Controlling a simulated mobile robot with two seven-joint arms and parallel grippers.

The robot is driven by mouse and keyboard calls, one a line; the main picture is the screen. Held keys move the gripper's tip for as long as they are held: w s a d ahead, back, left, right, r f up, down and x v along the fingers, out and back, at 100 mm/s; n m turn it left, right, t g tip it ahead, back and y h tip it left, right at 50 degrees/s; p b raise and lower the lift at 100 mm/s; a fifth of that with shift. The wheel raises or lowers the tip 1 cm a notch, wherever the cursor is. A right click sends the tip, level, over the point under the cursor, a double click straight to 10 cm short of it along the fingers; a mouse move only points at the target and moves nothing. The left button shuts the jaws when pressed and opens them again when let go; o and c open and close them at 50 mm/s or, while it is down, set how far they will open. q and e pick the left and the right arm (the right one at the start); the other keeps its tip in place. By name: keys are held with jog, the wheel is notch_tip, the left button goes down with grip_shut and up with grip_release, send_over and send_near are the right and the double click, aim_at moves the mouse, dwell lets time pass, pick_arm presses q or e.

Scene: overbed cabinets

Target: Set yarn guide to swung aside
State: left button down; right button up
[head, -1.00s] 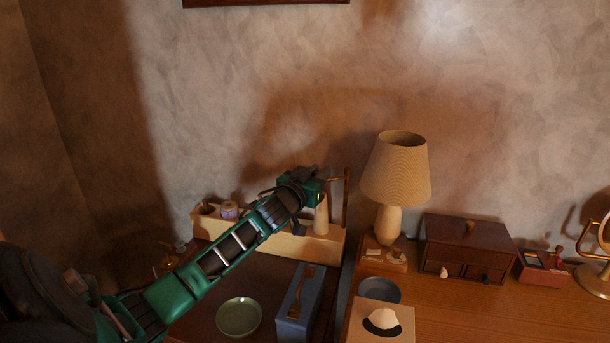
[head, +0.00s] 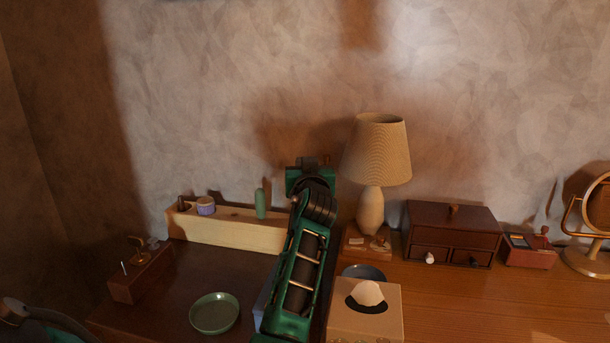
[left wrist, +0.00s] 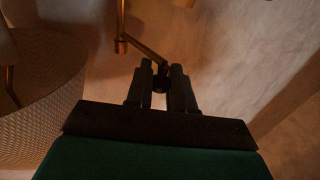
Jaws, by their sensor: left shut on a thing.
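A brass bar (left wrist: 143,48), which looks like the yarn guide, runs slantwise from a brass post (left wrist: 120,22) in the left wrist view. The fingers of my left gripper (left wrist: 161,76) are shut on the bar's lower end. In the head view, my left gripper (head: 310,170) is up by the wall, left of the lampshade. It faces away there, so its fingertips and most of the guide are hidden behind it.
The lamp (head: 371,208) stands just right of my left arm; its shade (left wrist: 35,105) fills the left of the wrist view. A pale wooden box (head: 225,231), a green plate (head: 214,313), a tissue box (head: 365,322) and a drawer chest (head: 453,233) stand around.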

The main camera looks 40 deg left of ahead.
dwell(0.4)
pick_arm(q)
jog(key=c, duration=1)
grip_release()
jog(key=shift+c, duration=0.2)
jog(key=shift+s+d, duration=0.1)
jog(key=shift+s, duration=0.05)
